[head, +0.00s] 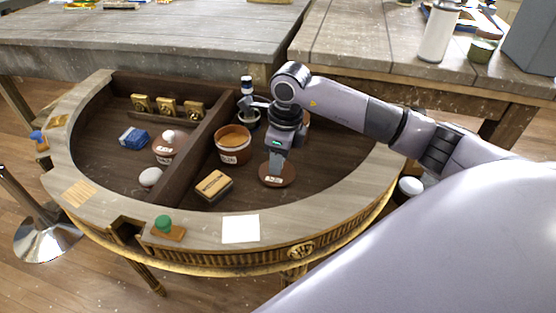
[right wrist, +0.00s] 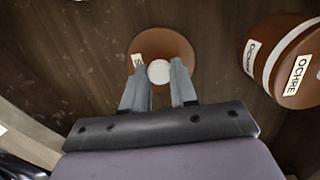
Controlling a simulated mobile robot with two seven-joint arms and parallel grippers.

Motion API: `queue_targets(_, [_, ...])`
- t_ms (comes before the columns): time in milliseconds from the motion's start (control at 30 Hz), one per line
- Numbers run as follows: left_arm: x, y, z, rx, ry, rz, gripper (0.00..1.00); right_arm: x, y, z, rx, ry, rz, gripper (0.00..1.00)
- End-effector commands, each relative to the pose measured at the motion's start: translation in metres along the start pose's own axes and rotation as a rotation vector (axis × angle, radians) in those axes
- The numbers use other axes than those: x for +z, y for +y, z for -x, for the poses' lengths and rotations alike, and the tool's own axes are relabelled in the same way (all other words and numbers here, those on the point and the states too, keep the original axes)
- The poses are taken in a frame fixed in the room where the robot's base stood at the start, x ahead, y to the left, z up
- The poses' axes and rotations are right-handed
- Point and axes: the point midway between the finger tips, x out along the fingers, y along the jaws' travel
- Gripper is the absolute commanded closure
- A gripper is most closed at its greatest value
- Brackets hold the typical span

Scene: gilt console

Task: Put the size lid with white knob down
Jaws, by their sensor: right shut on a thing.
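The brown round size lid (head: 284,179) is in the right compartment of the curved console, flat, at or just above the compartment floor; I cannot tell a gap. My right gripper (head: 275,168) points down over it, shut on its knob. In the right wrist view the lid (right wrist: 172,42) shows with its white knob (right wrist: 159,72) between the two fingers (right wrist: 162,82). Its pale label is partly covered by a finger. My left gripper is not in view.
An open ochre pot (head: 232,148) stands left of the lid, with a tan block (head: 214,186) in front. Floor right of the lid looks clear.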

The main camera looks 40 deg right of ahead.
Motion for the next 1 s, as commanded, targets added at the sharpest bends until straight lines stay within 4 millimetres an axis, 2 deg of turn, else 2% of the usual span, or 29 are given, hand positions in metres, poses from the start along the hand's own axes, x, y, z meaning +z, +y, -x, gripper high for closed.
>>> queue_targets(67, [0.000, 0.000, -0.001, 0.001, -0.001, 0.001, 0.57, -0.001, 0.000, -0.006, 0.000, -0.001, 0.001, 1.00])
queue_targets(400, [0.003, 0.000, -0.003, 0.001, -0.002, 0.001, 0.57, -0.001, 0.000, -0.010, -0.001, -0.001, 0.001, 1.00])
queue_targets(433, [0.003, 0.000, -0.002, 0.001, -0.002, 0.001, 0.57, -0.001, 0.000, -0.009, -0.001, -0.001, 0.001, 0.66])
queue_targets(500, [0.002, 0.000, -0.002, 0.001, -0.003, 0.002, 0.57, -0.001, 0.000, -0.008, -0.001, -0.001, 0.001, 0.47])
queue_targets(833, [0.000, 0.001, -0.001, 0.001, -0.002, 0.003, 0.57, -0.001, 0.000, -0.006, -0.001, -0.001, 0.000, 0.47])
queue_targets(1000, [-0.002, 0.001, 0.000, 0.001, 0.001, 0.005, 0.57, 0.000, -0.001, 0.015, -0.005, -0.004, 0.000, 0.47])
